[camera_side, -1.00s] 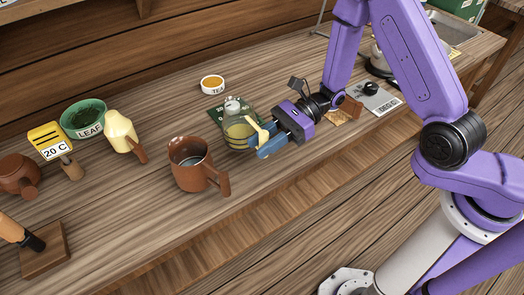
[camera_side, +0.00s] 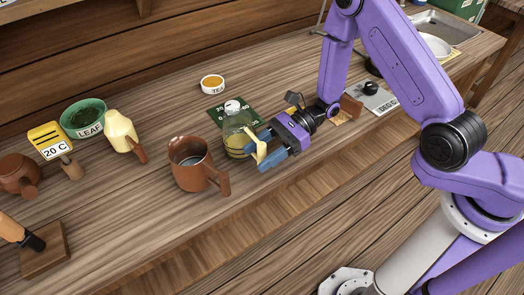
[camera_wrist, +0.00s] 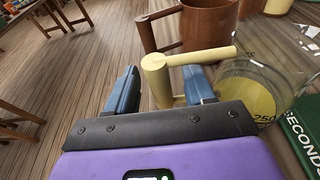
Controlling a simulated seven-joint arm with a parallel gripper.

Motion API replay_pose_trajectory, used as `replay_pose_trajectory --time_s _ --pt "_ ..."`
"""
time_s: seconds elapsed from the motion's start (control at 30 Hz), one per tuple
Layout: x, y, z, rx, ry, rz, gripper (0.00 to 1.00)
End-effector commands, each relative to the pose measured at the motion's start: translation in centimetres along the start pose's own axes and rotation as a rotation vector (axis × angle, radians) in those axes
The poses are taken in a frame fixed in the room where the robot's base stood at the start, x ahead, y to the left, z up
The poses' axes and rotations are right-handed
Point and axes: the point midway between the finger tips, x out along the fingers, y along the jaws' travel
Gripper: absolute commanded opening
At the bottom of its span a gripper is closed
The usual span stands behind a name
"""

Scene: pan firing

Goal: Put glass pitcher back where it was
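The glass pitcher (camera_side: 237,137) stands upright on the bench, with yellow liquid low inside and a pale yellow handle (camera_side: 259,148) toward my gripper. It also shows at the right of the wrist view (camera_wrist: 262,85). My gripper (camera_side: 267,149) is open at the handle. In the wrist view its blue fingers (camera_wrist: 160,88) are apart, with the handle's end between and just ahead of them. A clear gap shows on the left finger's side; contact on the right side cannot be told. A green panel (camera_side: 222,112) marked with numbers lies behind the pitcher; the pitcher hides part of it.
A brown mug (camera_side: 190,165) stands close left of the pitcher. A small bowl of orange contents (camera_side: 212,85) is behind. Further left are a cream-coloured jug (camera_side: 120,130), a green leaf bowl (camera_side: 84,117) and a 20 C sign (camera_side: 48,140). The bench front is clear.

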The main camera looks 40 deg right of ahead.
Motion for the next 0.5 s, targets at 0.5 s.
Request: replay_pose_trajectory --time_s 0.5 --pt "-3.8 -0.1 0.2 0.001 0.000 -0.006 0.53"
